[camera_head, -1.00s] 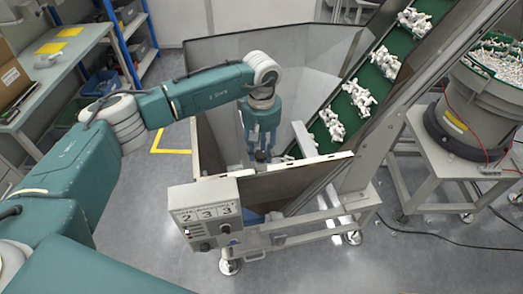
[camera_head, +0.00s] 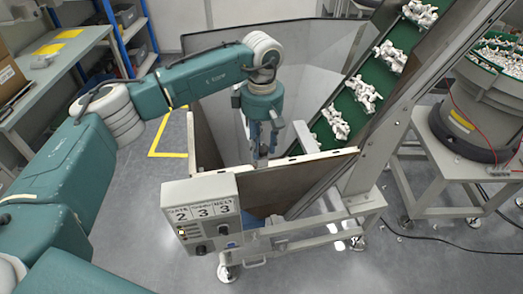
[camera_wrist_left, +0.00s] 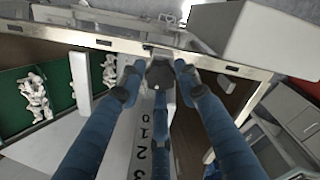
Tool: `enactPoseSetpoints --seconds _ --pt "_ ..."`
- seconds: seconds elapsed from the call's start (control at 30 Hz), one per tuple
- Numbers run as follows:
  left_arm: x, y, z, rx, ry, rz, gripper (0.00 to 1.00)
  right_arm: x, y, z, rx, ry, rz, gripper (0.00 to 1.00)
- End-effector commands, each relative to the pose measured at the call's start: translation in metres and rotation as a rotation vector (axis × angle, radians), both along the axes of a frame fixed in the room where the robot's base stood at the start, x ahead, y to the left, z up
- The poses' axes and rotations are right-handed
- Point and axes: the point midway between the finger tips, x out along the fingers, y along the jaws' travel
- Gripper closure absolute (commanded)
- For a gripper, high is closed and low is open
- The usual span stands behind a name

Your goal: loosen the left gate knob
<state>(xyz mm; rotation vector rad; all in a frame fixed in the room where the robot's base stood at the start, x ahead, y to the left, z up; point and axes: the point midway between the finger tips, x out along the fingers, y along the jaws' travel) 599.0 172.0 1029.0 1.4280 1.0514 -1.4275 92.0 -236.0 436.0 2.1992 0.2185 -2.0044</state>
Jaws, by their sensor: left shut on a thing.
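My left gripper (camera_head: 261,160) reaches down inside the hopper (camera_head: 322,158), close behind its front wall. In the left wrist view its blue fingers (camera_wrist_left: 160,88) close around a dark round knob (camera_wrist_left: 160,72), which I take for the left gate knob. The gripper is shut on it. The knob sits by the metal rim, above a pale scale strip (camera_wrist_left: 145,130) with printed digits. In the head view the knob is hidden by the fingers and the wall. My right gripper is in neither current view.
A green conveyor (camera_head: 350,105) carrying white parts rises at the right. A bowl feeder (camera_head: 470,125) stands farther right. A shelf bench (camera_head: 50,75) is at the left.

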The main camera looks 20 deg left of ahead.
Motion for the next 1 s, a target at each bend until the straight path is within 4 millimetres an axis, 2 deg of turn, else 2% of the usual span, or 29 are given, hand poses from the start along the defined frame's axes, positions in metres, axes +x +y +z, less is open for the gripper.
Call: enactPoseSetpoints --seconds 0.03,0.4,1.0 --pt "-0.002 -0.003 -0.006 -0.003 0.006 0.039 0.94 -0.001 -0.001 -0.010 -0.001 0.001 0.000 0.58" --pt "-0.001 -0.004 -0.005 -0.003 0.006 0.390 0.94 -0.002 -0.001 -0.036 -0.001 0.003 0.000 0.58" --pt "0.001 -0.004 -0.003 -0.003 0.007 0.932 0.94 -0.002 0.000 -0.064 -0.001 0.003 0.000 0.58"
